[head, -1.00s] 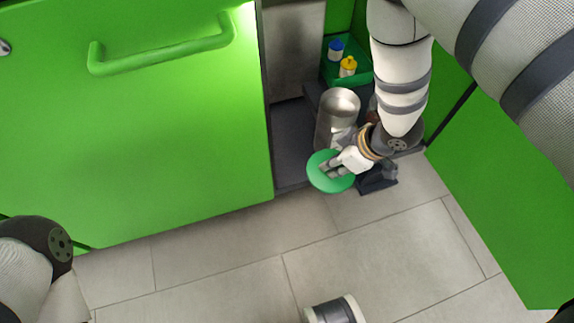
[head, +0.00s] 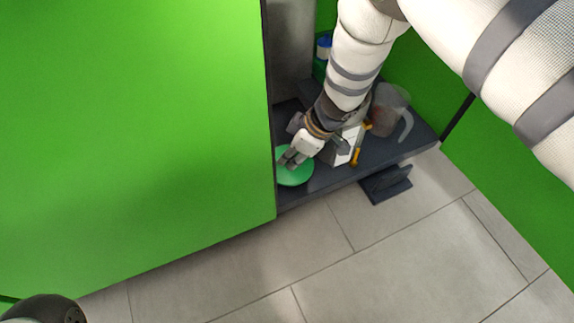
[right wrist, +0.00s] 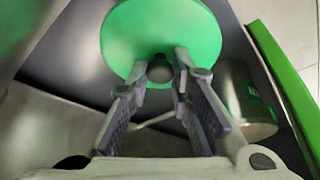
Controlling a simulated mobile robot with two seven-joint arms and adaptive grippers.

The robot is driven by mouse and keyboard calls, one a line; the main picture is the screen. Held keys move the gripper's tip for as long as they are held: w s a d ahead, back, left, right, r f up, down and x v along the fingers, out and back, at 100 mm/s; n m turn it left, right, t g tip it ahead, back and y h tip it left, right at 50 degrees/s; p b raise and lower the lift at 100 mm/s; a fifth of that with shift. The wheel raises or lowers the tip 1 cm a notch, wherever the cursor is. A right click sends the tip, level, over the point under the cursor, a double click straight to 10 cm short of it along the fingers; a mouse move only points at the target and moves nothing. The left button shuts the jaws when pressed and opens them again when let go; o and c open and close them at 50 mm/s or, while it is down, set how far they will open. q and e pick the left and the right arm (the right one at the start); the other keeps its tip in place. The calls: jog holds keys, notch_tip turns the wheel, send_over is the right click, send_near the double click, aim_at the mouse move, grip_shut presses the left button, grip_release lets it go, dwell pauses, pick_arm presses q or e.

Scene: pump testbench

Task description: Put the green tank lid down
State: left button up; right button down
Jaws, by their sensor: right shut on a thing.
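The green tank lid (head: 296,175) is a round disc at the left front of the dark shelf inside the cabinet, near the edge of the green door. My right gripper (head: 289,160) is over it. In the right wrist view, the fingers of my right gripper (right wrist: 164,72) are shut on the dark knob in the middle of the green lid (right wrist: 150,25). I cannot tell whether the lid touches the shelf. My left gripper is not in view; only part of my left arm shows at the lower left.
The dark shelf (head: 325,183) has a clear jug (head: 390,105) at its right and a white box (head: 345,145) near the middle. A metal cylinder (right wrist: 245,95) stands beside the lid in the right wrist view. The green door (head: 130,130) borders the left.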

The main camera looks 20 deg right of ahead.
aim_at(289, 161)
jog(key=shift+d+b+x, duration=0.2)
jog(key=shift+b+x, duration=0.25)
jog(key=shift+x, duration=0.5)
jog(key=shift+d+b+x, duration=0.2)
jog(key=shift+b+x, duration=0.2)
jog(key=shift+x, duration=0.55)
jog(key=shift+f, duration=0.2)
jog(key=shift+f, duration=0.15)
jog(key=c, duration=1.4)
grip_release()
jog(key=shift+s, duration=0.1)
jog(key=shift+c, duration=0.2)
